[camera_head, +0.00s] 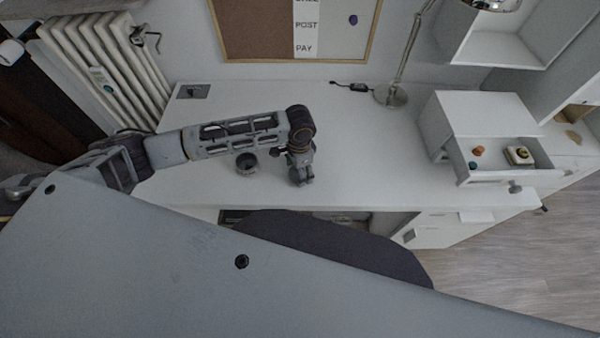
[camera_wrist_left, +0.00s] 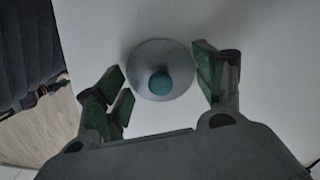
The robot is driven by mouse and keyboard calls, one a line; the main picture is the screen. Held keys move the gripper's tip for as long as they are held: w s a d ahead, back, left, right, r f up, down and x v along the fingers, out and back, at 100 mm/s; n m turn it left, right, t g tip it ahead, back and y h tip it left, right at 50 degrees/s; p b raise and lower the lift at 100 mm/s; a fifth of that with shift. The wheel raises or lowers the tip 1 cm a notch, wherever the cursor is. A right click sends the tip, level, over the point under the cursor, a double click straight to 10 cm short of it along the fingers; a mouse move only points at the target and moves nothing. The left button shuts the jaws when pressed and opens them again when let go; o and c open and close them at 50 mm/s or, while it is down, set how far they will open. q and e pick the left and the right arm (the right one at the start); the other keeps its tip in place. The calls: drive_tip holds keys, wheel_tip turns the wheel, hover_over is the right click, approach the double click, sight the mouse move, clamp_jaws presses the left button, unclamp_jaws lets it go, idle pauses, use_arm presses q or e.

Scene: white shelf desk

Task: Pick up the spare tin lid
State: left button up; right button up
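In the left wrist view the tin lid (camera_wrist_left: 147,57) is a round grey disc with a teal knob (camera_wrist_left: 160,83) in its middle. It lies on the white desk. My left gripper (camera_wrist_left: 162,82) is open, with green-padded fingers on either side of the lid. I cannot tell whether either finger touches it. In the head view my left gripper (camera_head: 301,178) points down over the middle of the desk and hides the lid. A dark round tin (camera_head: 246,163) stands on the desk to its left, partly behind my arm. My right gripper is not in view.
A lamp base (camera_head: 390,96) stands at the back. A dark chair (camera_head: 330,243) is at the front edge.

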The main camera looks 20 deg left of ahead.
use_arm(q)
drive_tip(key=shift+s, duration=0.1)
drive_tip(key=c, duration=0.9)
drive_tip(key=shift+f, duration=0.1)
drive_tip(key=c, duration=0.3)
